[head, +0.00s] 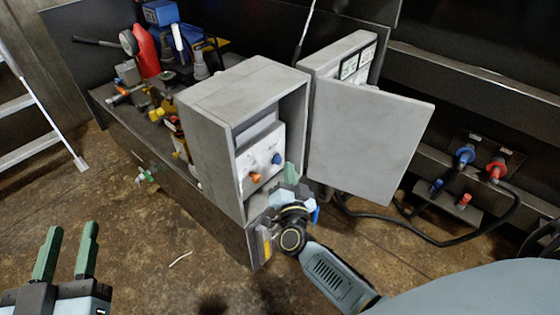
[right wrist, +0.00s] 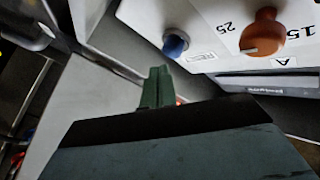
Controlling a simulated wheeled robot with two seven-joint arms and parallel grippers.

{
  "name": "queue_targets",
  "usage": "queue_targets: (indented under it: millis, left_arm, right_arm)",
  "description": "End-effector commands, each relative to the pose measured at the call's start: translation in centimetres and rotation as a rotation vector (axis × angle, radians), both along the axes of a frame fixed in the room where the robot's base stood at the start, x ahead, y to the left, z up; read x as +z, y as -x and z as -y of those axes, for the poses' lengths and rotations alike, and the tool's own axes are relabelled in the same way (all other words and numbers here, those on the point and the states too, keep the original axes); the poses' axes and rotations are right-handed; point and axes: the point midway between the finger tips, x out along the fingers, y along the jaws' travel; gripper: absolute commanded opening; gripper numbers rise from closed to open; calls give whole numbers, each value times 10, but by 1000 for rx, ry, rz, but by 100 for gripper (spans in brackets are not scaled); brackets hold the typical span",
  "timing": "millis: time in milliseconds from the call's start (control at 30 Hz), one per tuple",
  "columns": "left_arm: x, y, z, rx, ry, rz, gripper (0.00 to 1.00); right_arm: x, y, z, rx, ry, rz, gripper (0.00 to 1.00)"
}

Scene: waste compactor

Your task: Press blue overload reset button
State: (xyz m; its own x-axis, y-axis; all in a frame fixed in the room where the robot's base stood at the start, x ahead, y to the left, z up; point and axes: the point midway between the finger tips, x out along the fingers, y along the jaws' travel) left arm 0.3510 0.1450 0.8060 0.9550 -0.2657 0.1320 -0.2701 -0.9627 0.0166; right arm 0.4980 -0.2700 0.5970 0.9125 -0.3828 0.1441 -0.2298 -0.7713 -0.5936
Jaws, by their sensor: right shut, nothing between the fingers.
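The blue button (head: 277,159) is on the white control panel (head: 258,155) inside the open grey box. It also shows in the right wrist view (right wrist: 175,44), near the top. An orange knob (head: 256,177) sits beside it, and it is large in the right wrist view (right wrist: 262,33). My right gripper (head: 291,172) is shut and empty at the box opening, close to the button. In the right wrist view its green fingertips (right wrist: 157,85) appear below the button with a visible gap. My left gripper (head: 71,228) is open and empty, low at the left, away from the box.
The grey box (head: 215,95) has its door (head: 365,135) swung open to the right, near my right gripper. Tools crowd the surface left of the box. Blue and red plugs (head: 466,155) with black cables are at the right. A ladder (head: 30,100) stands at the left.

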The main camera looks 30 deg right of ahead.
Motion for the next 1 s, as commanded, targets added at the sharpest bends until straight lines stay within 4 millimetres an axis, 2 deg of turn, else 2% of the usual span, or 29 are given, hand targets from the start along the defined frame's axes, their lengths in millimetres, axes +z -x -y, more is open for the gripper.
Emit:
queue_targets:
  millis: [300, 1000]
  left_arm:
    - [1, 0, 0, 0, 0, 0, 36]
    - [0, 0, 0, 0, 0, 1, 36]
  right_arm:
    - [0, -8, -3, 0, -1, 0, 0]
    - [0, -11, -5, 0, 0, 0, 0]
